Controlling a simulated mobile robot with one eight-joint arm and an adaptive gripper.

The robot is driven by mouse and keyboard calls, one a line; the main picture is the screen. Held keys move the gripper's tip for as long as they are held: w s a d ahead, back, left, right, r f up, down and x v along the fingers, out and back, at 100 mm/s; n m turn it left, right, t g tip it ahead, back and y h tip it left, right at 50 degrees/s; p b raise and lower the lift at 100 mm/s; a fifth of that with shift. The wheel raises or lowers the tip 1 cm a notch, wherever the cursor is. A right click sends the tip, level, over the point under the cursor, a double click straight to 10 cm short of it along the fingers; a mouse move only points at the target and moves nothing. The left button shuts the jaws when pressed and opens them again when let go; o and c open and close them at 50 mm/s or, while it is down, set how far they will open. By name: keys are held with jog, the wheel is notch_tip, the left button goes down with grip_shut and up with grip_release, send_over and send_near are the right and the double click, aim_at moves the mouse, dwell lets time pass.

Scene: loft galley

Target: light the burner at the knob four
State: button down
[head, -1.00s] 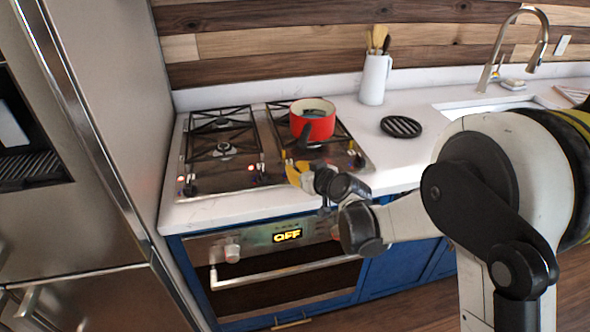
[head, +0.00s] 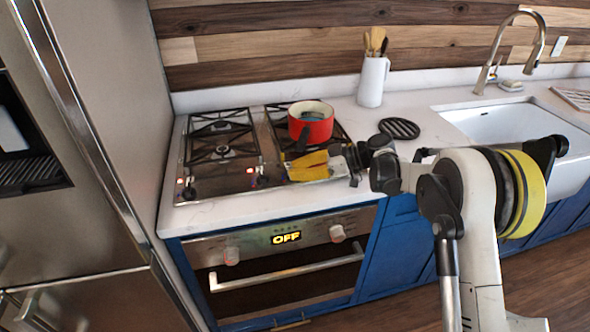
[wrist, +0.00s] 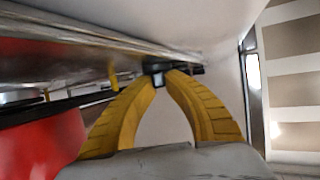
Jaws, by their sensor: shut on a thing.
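The cooktop (head: 215,175) has its knobs along the front edge. The left front knob (head: 188,192) and the knob beside it (head: 261,181) are dark, with small red lights near them. My gripper (head: 288,168) reaches in from the right, low over the front right of the cooktop, its yellow fingers pointing left. In the wrist view its fingertips (wrist: 160,76) close on a small dark knob (wrist: 157,80). I cannot read which number it has. The gripper hides the rest of the right front edge. No flame is clear.
A red pot (head: 311,126) stands on the right side of the cooktop, just behind my gripper. A black round trivet (head: 399,129) and a white utensil jug (head: 372,82) are on the counter. The oven display (head: 286,238) reads OFF. A tall steel fridge (head: 105,110) stands left.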

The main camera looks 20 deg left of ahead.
jog(key=shift+f+n+g+h, duration=0.1)
jog(key=shift+n+g+h, duration=0.2)
jog(key=shift+n+g, duration=0.7)
jog(key=shift+g, duration=0.3)
jog(key=c, duration=1.4)
grip_release()
jog(key=shift+a, duration=0.1)
jog(key=v, duration=1.2)
